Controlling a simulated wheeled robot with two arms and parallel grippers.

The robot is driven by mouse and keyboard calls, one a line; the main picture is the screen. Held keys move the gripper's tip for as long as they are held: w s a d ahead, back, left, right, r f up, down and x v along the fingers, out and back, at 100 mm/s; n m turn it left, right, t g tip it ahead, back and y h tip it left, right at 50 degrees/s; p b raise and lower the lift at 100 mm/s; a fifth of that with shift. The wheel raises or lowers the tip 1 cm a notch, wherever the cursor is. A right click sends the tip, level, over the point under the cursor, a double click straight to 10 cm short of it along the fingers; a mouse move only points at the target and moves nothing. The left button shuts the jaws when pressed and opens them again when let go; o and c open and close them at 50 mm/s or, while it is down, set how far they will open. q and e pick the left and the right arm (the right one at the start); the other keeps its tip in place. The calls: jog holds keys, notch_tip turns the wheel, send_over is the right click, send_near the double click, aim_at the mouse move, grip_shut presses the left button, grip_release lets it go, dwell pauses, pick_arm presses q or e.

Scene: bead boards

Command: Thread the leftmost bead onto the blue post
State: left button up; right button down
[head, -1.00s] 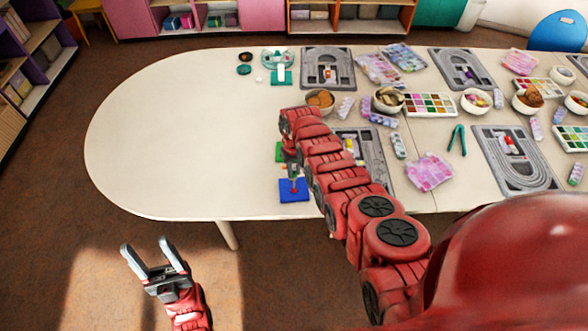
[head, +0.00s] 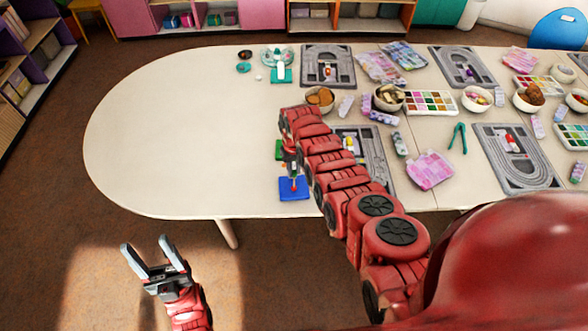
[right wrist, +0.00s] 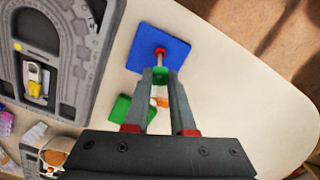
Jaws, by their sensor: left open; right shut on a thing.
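The blue board (head: 294,195) lies near the table's front edge, with a thin upright post and a red bead (right wrist: 160,51) low on it. The blue board also shows in the right wrist view (right wrist: 178,58). My right gripper (right wrist: 161,74) is shut on a green bead (right wrist: 160,76), close to the free end of the post. I cannot tell whether the post has entered the bead. In the head view the right gripper (head: 292,170) is small and its bead is hard to make out. My left gripper (head: 153,250) is open and empty, in front of the table.
A green board (head: 280,150) lies behind the blue one, partly hidden by my right arm; an orange piece (right wrist: 160,101) shows behind the fingers. A grey track board (head: 360,150) lies to the right. The table's left half (head: 170,140) is clear.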

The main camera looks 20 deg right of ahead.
jog(key=shift+f+b, duration=0.35)
jog(key=shift+f, duration=0.1)
dwell(0.4)
jog(key=shift+f+b, duration=0.75)
jog(key=shift+f, duration=0.05)
jog(key=c, duration=0.7)
grip_release()
jog(key=shift+r, duration=0.1)
